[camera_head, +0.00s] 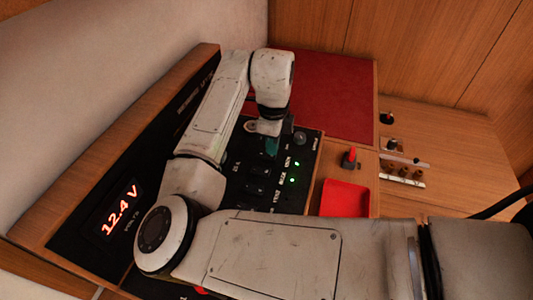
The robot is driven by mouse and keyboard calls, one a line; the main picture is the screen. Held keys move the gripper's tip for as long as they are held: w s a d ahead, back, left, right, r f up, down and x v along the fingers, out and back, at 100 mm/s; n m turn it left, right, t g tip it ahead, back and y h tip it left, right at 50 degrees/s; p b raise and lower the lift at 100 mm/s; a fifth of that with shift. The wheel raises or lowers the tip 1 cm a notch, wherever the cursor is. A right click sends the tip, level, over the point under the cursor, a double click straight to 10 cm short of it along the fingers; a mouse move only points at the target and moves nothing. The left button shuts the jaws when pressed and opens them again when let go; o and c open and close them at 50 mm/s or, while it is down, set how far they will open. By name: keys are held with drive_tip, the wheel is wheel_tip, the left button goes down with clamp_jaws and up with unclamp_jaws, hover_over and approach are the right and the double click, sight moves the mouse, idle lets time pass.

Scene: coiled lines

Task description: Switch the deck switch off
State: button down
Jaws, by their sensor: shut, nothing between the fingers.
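The black switch panel (240,195) is set in a wooden console and carries a row of dark rocker switches with small white labels. Two green lights (295,172) glow beside the labels. The labels are too small to read surely, so I cannot tell which rocker is the deck switch. A dark rocker (257,170) shows just below my gripper in the picture. My gripper (271,147) points down over the far part of the panel, its teal fingers shut and empty. I cannot tell whether the fingertips touch a switch. My arm hides part of the panel.
A lit display (119,211) reads 12.4 V at the left. A round knob (300,138) sits near the panel's far right corner. A red tray (345,198), a red-topped lever (350,157) and a small row of brass-coloured fittings (404,172) are at the right. A red pad (335,90) lies behind.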

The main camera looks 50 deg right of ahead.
drive_tip(key=shift+f+b, duration=0.45)
drive_tip(key=shift+f, duration=0.3)
idle(0.3)
drive_tip(key=shift+r, duration=0.1)
drive_tip(key=shift+r+p, duration=2.85)
drive_tip(key=shift+r, duration=0.6)
